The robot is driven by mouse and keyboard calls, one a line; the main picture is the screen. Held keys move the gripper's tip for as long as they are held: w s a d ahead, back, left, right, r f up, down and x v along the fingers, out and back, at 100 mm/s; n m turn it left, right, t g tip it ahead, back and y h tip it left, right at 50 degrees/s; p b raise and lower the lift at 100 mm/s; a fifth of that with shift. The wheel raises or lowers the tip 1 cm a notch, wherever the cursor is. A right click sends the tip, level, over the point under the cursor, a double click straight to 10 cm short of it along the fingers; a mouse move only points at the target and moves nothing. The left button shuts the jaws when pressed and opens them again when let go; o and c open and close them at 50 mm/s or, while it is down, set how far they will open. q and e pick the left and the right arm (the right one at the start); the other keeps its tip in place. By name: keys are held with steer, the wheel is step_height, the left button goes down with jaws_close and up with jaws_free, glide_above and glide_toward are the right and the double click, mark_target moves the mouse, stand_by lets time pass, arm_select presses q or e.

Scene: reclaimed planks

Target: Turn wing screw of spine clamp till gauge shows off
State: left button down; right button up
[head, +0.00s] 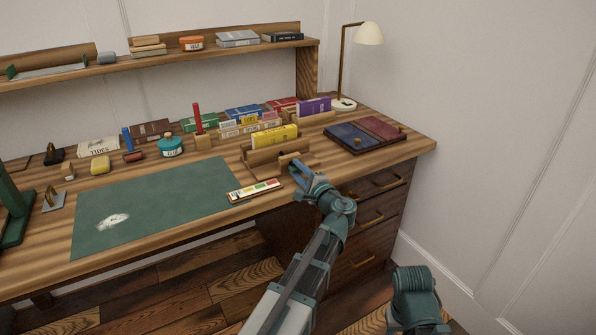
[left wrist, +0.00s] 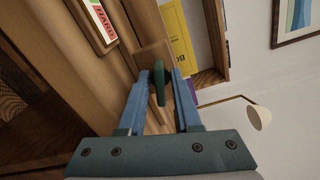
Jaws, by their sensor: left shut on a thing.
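The spine clamp (head: 262,158) is a wooden block holding a yellow book (head: 274,137) upright near the desk's front edge; the book also shows in the left wrist view (left wrist: 178,36). My left gripper (head: 303,173) is at the clamp's front right, its blue fingers shut on the green wing screw (left wrist: 158,76). In the head view the gripper hides the screw. The gauge (head: 254,190) is a small strip with coloured bands, lying left of the gripper. In the left wrist view the gauge (left wrist: 103,20) shows a "HARD" label; its reading is too small to tell. My right gripper is out of view.
A green mat (head: 150,205) covers the desk left of the gauge. A lamp (head: 367,34) is at the back right. Drawers (head: 372,215) are below the edge.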

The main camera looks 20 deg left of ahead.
arm_select(q)
steer(key=n, duration=0.3)
steer(key=shift+s+f+n, duration=0.1)
steer(key=shift+n, duration=2)
steer(key=shift+f, duration=0.1)
steer(key=c, duration=0.9)
jaws_free()
steer(key=v, duration=1.3)
steer(key=shift+s+d, duration=0.3)
